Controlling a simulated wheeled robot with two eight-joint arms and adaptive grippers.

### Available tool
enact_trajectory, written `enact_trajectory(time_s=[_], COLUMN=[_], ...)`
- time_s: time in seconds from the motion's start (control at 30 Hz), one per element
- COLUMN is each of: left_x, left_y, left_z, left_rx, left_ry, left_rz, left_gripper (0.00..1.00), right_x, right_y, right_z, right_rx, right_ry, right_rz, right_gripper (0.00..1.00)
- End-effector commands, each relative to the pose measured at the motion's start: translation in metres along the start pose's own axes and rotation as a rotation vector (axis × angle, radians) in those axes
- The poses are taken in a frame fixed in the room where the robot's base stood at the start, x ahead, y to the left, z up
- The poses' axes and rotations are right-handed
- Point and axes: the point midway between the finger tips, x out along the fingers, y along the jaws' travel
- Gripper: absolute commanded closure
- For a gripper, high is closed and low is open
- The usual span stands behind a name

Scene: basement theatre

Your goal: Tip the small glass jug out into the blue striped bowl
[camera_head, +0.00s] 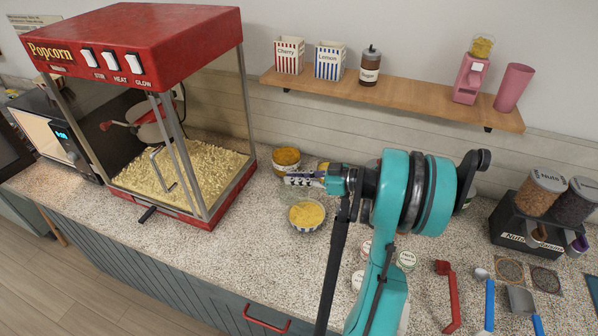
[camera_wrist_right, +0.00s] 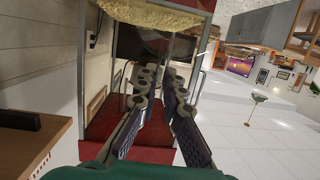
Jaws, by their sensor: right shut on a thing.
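The striped bowl (camera_head: 306,229) stands on the counter in the head view, with yellow contents filling much of it. My right gripper (camera_head: 292,180) is just above and behind the bowl, reaching in from the right. It is shut on the small glass jug, whose clear body is hard to make out against the counter and fingers. The wrist view shows my right fingers (camera_wrist_right: 158,78) with the scene upside down, so my wrist is rolled well over. Whether anything is flowing from the jug cannot be told. My left gripper is out of view.
A tub with yellow-brown contents (camera_head: 286,161) stands right behind my right gripper. The red popcorn machine (camera_head: 150,110) is to the left. Small lidded jars (camera_head: 406,261) and red and blue scoops (camera_head: 448,295) lie to the right. The counter left of the bowl is clear.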

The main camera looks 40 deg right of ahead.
Motion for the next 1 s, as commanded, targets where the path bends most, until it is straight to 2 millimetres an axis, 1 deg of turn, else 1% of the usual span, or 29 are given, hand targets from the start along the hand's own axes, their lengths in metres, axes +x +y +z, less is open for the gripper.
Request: enact_trajectory(time_s=[0.03, 0.7, 0.87, 1.0], left_x=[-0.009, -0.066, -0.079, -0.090], left_y=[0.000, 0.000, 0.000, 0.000], left_z=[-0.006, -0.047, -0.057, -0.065], left_rx=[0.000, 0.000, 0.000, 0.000], left_ry=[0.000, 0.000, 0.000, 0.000], left_rz=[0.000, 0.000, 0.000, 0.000], left_gripper=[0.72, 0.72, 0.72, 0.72], right_x=[0.001, 0.028, 0.040, 0.054], right_y=[-0.001, -0.001, -0.002, -0.002], right_z=[-0.007, -0.021, -0.019, -0.016], right_rx=[-0.001, -0.001, -0.004, -0.006], right_ry=[-0.021, -0.333, -0.505, -0.694], right_rz=[-0.001, 0.006, 0.006, 0.009], right_gripper=[1.00, 1.00, 1.00, 1.00])
